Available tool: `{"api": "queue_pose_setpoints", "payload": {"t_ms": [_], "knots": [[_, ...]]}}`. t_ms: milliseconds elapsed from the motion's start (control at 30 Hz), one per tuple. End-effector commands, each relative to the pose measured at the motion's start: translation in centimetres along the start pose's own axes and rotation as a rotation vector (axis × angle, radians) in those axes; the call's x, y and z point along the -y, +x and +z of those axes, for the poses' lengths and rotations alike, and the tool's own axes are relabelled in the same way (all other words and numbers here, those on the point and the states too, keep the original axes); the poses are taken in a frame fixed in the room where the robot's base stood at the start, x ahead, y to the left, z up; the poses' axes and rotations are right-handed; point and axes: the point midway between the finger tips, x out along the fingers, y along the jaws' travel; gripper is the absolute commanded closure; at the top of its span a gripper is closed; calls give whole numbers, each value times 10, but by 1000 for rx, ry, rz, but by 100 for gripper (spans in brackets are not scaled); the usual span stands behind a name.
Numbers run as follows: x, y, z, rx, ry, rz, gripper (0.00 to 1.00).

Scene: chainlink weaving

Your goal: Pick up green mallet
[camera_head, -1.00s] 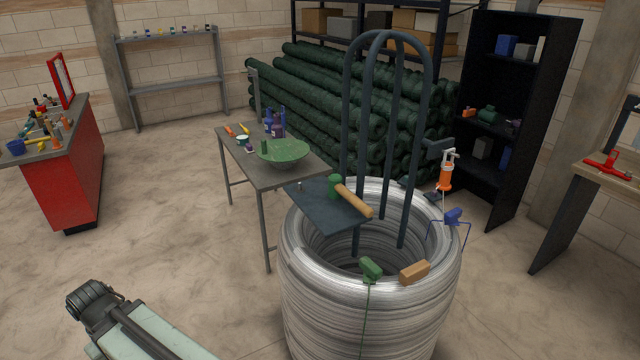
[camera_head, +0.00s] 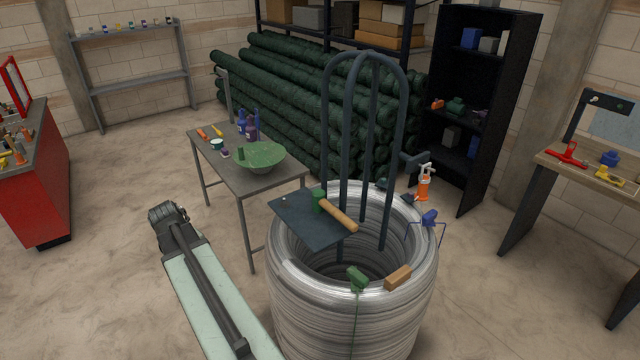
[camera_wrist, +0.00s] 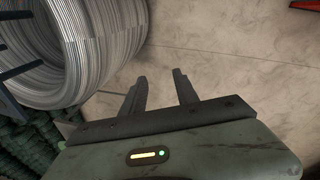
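The green mallet (camera_head: 318,201) has a green head and a tan wooden handle (camera_head: 339,216). It lies on a dark flat plate (camera_head: 291,222) at the wire coil's top left side, its handle pointing to the lower right over the coil's opening. In the head view my arm reaches up from the bottom, left of the coil, and its end (camera_head: 168,213) is apart from the mallet; the fingers are not clear there. In the wrist view my gripper (camera_wrist: 158,75) has two dark fingers spread apart with bare floor between them. The mallet is not visible in the wrist view.
The large wire coil (camera_head: 350,318) stands at centre with upright dark hoops (camera_head: 364,120). A grey table (camera_head: 225,172) with a green bowl (camera_head: 262,157) stands behind.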

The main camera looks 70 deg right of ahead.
Motion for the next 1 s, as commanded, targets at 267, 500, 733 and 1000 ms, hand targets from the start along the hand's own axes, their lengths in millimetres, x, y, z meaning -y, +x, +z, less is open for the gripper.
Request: {"api": "queue_pose_setpoints", "payload": {"t_ms": [267,500,733,1000], "knots": [[-307,-70,104,85,208,165,64],[-390,-81,172,133,261,215,64],[-393,-65,176,135,263,217,64],[-397,-50,179,135,264,217,64]]}}
